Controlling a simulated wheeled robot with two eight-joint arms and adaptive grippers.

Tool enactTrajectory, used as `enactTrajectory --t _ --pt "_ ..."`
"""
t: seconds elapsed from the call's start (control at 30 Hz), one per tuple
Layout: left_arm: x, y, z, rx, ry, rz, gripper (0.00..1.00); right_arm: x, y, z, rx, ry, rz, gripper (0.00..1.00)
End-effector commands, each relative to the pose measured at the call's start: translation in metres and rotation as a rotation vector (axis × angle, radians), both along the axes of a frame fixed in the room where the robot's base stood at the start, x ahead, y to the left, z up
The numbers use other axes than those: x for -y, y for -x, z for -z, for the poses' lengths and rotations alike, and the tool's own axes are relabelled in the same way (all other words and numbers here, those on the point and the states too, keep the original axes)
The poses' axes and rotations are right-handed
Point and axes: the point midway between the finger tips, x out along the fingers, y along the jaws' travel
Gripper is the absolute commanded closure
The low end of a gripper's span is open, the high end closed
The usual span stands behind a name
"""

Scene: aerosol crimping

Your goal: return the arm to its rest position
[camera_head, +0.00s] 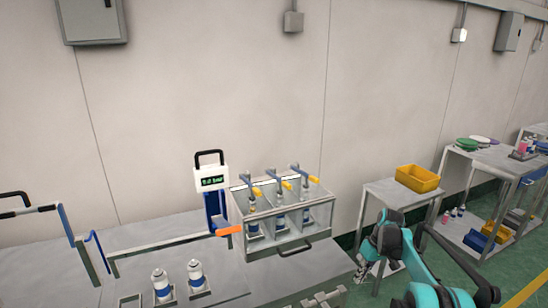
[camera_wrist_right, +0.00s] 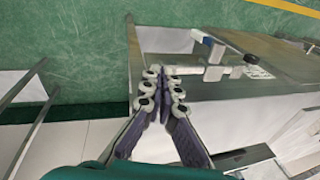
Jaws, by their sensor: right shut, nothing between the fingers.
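My right arm (camera_head: 420,275) comes up from the lower right of the head view. Its gripper (camera_head: 364,268) is beside the right edge of the workbench, apart from the crimping station. In the right wrist view the fingers of the right gripper (camera_wrist_right: 160,78) lie together with nothing between them. The side of a grey bench and a white bracket with a blue end (camera_wrist_right: 210,45) show beyond the fingertips. My left gripper is not in view.
The crimping station (camera_head: 280,240) has several blue levers with yellow parts. White-topped cans (camera_head: 160,284) stand on the bench, left of a gauge (camera_head: 212,181). A yellow bin (camera_head: 417,178) sits on a side table. Green floor (camera_head: 460,275) is open at right.

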Motion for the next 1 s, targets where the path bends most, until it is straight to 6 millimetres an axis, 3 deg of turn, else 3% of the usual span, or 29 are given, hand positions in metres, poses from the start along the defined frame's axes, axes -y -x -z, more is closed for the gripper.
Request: enactTrajectory --t 0.03,0.2,0.5,0.73,1.0 --pt "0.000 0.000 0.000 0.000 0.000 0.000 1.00 -0.010 0.010 -0.022 0.020 0.017 0.015 1.00" --pt "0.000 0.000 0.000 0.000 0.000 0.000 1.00 -0.037 0.047 -0.079 0.094 0.072 0.076 1.00" --pt "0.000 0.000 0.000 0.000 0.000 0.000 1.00 -0.080 0.139 -0.142 0.242 0.137 0.175 1.00" --pt "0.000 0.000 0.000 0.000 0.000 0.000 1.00 -0.104 0.220 -0.153 0.368 0.161 0.245 1.00" --pt "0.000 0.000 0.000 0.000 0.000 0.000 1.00 -0.120 0.303 -0.129 0.511 0.159 0.312 1.00"
